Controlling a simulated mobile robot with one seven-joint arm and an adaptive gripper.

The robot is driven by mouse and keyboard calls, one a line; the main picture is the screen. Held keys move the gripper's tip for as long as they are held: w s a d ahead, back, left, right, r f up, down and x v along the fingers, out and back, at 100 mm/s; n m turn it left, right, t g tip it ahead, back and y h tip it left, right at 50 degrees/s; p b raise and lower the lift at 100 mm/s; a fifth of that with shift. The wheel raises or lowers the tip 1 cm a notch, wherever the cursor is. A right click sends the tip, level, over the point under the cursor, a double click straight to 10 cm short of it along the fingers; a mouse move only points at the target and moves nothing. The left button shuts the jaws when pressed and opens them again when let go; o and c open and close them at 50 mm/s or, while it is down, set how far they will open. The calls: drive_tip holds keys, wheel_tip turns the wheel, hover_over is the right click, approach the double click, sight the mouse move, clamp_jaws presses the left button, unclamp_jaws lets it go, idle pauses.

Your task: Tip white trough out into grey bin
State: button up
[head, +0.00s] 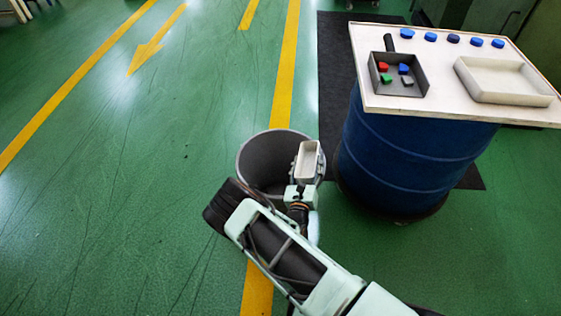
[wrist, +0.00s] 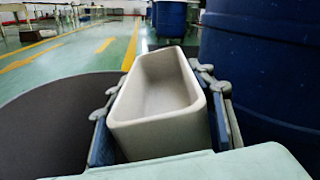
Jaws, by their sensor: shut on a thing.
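The white trough (head: 309,162) is held in my gripper (head: 307,172), over the right rim of the grey bin. My gripper is shut on the trough, with a finger along each side of it. In the wrist view the trough (wrist: 160,95) is roughly upright, its open top faces the camera, and it looks empty inside. The grey bin (head: 252,160) stands on the floor, left of the blue drum. Its dark interior (wrist: 50,125) shows at the left in the wrist view. My arm hides part of the bin's front.
A blue drum (head: 400,160) close to the bin's right carries a white board (head: 440,100). On the board are a dark tray (head: 410,90) with several coloured blocks, a white tray (head: 500,92) and several blue caps (head: 453,39). The green floor at left is clear.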

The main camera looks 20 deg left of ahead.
drive_tip(key=w+m+b, duration=0.2)
drive_tip(key=w+b, duration=0.4)
drive_tip(key=w, duration=0.7)
drive_tip(key=shift+m, duration=0.7)
drive_tip(key=s+d+p, duration=0.1)
drive_tip(key=s+p, duration=0.2)
drive_tip(key=s, duration=0.1)
drive_tip(key=s+p, duration=0.3)
drive_tip(key=s, duration=0.2)
drive_tip(key=s+d+f+p, duration=0.1)
drive_tip(key=s+p, duration=0.2)
drive_tip(key=s, duration=0.2)
drive_tip(key=shift+d, duration=0.35)
drive_tip(key=shift+s+d+f+p, duration=0.1)
drive_tip(key=shift+s+d+p, duration=0.15)
drive_tip(key=shift+s+p, duration=0.5)
drive_tip(key=shift+s, duration=0.2)
